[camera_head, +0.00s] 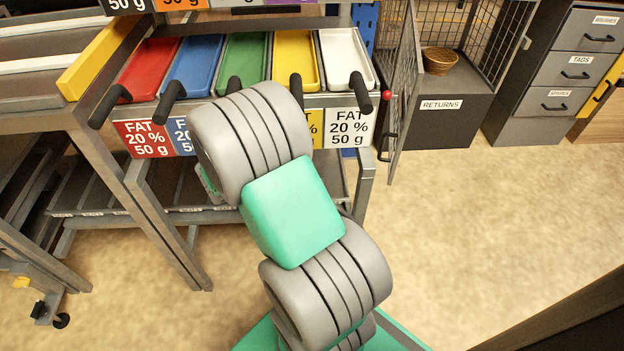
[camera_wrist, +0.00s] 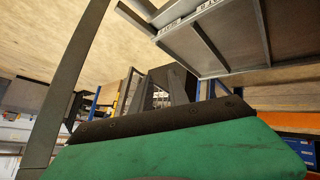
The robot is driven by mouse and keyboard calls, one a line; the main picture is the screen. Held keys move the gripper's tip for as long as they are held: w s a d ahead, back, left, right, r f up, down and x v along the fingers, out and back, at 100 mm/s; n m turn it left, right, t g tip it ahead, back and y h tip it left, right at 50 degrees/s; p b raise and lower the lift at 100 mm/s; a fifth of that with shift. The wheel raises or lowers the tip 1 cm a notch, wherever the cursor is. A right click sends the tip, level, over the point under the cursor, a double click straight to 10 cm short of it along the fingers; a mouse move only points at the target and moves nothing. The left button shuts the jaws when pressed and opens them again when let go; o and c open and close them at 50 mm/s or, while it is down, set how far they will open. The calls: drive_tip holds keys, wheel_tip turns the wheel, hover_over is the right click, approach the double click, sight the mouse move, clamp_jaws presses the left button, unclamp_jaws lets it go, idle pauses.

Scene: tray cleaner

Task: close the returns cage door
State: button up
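The returns cage (camera_head: 486,45) stands at the back right in the head view, on a dark base labelled RETURNS (camera_head: 440,104). Its mesh door (camera_head: 402,75) stands open at the cage's left side, swung out toward me and seen nearly edge-on. A red knob (camera_head: 387,95) and a dark handle (camera_head: 384,147) show along the door. My arm rises in the middle of the head view, left of the door and apart from it in the picture. My gripper's fingers are hidden behind the arm there.
A wicker basket (camera_head: 439,61) sits in the cage. A rack with coloured trays (camera_head: 244,62) and protruding black handles stands left of the door. A grey drawer cabinet (camera_head: 566,65) stands to the right. The floor (camera_head: 480,220) before the cage is clear.

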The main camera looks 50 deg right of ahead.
idle(0.3)
drive_tip(key=s+a+f+n+g+y, duration=0.2)
drive_tip(key=s+a+f+n+y, duration=0.3)
drive_tip(key=a, duration=0.3)
drive_tip(key=a+r+n+t+y, duration=0.1)
drive_tip(key=a+r+n+y, duration=0.1)
drive_tip(key=a, duration=0.7)
drive_tip(key=s+a+r+n+t+y, duration=0.1)
drive_tip(key=a+r+n, duration=0.4)
drive_tip(key=a, duration=0.5)
drive_tip(key=shift+s+a+r+n+y, duration=0.2)
drive_tip(key=shift+a+n+y, duration=0.1)
drive_tip(key=shift+n+y, duration=0.25)
drive_tip(key=w+a+r+t, duration=0.1)
drive_tip(key=r, duration=0.1)
drive_tip(key=w+r+t, duration=0.1)
drive_tip(key=r, duration=0.2)
drive_tip(key=w+a+r+n+t, duration=0.1)
drive_tip(key=w+r, duration=0.1)
drive_tip(key=shift+a+r, duration=0.3)
drive_tip(key=shift+a, duration=0.05)
drive_tip(key=shift+c, duration=0.7)
clamp_jaws()
drive_tip(key=shift+f, duration=0.1)
